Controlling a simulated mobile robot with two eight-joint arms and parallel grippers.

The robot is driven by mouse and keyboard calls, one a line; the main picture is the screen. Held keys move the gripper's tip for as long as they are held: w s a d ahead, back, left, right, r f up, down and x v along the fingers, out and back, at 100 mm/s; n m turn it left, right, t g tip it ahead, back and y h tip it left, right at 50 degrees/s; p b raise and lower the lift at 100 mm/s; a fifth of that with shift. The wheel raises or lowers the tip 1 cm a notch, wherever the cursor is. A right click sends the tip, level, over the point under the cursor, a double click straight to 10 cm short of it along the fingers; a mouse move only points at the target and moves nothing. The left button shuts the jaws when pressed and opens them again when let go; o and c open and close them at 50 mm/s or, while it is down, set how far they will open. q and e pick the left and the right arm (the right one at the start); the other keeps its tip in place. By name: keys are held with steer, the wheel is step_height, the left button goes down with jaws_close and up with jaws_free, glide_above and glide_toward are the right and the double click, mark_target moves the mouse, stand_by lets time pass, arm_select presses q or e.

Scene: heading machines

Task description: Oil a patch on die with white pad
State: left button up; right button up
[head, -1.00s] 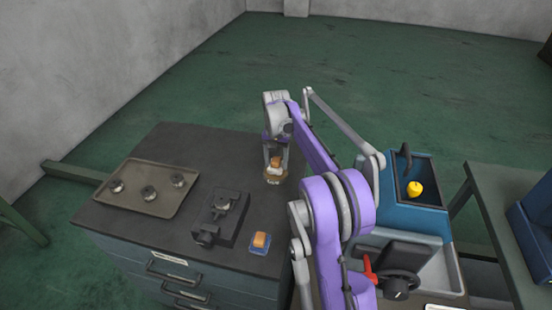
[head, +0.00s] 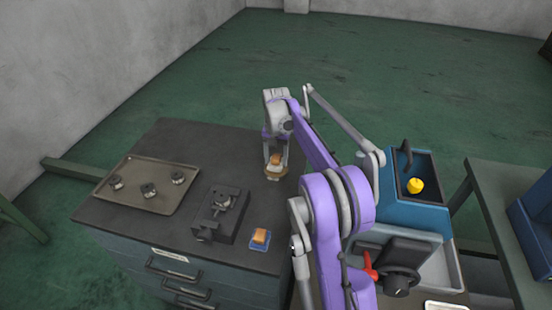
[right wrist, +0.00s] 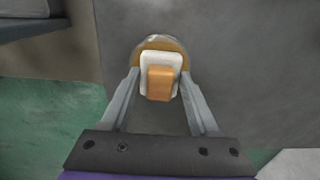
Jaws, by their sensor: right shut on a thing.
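My right gripper (head: 276,160) is shut on the orange handle of the white pad at the back right of the cabinet top. In the right wrist view the white pad (right wrist: 147,62) sits between the fingers, over a round amber dish (right wrist: 166,43). I cannot tell whether the pad touches the dish. A dark metal block (head: 220,214) with a round die (head: 222,202) in it stands in the middle of the cabinet top, left of the gripper. My left gripper is out of view.
A blue pad with an orange grip (head: 260,239) lies at the cabinet's front right. A tray (head: 134,196) with several round metal parts lies at the left. A blue machine (head: 424,219) stands right of my right arm. Bare top lies between tray and dish.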

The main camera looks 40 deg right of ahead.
mark_target(276, 158)
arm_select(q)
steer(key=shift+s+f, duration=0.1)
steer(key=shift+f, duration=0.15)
arm_select(e)
steer(key=shift+f, duration=0.45)
stand_by(0.8)
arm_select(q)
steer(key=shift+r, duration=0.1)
arm_select(e)
steer(key=shift+r, duration=0.1)
steer(key=shift+r+p, duration=1.4)
steer(key=shift+r, duration=2.05)
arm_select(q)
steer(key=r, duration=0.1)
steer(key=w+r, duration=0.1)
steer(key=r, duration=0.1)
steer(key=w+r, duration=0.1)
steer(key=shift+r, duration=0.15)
